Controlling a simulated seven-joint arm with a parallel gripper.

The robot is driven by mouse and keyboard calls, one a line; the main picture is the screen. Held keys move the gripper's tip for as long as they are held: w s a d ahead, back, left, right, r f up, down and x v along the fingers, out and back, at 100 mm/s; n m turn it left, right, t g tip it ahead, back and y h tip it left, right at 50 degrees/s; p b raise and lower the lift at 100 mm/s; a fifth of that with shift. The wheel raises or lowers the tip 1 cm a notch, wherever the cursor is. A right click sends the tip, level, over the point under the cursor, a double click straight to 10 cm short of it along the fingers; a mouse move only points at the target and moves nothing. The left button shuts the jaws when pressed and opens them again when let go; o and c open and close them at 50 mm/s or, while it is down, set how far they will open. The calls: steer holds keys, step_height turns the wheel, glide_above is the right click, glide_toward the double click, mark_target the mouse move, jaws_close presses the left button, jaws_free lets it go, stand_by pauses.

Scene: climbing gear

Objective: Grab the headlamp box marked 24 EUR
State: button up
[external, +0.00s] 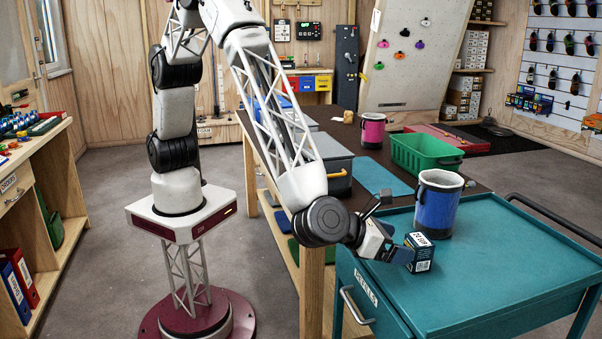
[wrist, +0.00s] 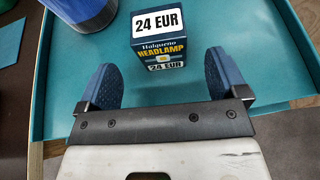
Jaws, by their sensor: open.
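The headlamp box (wrist: 159,45) is small and dark blue, with white "24 EUR" labels on its top and front and "HEADLAMP" on its face. It stands on the teal cart top (external: 500,250), near the edge, and also shows in the external view (external: 420,258). My gripper (wrist: 161,80) is open, with its two blue finger pads apart. In the wrist view the box stands just ahead of the pads, in line with the gap between them. In the external view the gripper (external: 402,256) is close beside the box, and a finger hides part of its left side.
A blue chalk bag (external: 436,205) stands on the cart behind the box and shows at the wrist view's top left (wrist: 85,12). A green crate (external: 424,154) and a pink chalk bag (external: 373,131) are on the dark table behind. The cart's right side is clear.

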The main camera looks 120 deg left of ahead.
mark_target(418, 248)
steer(key=shift+x, duration=0.85)
steer(key=shift+x, duration=2.6)
steer(key=shift+f, duration=0.1)
steer(key=c, duration=1.1)
steer(key=shift+o, duration=0.2)
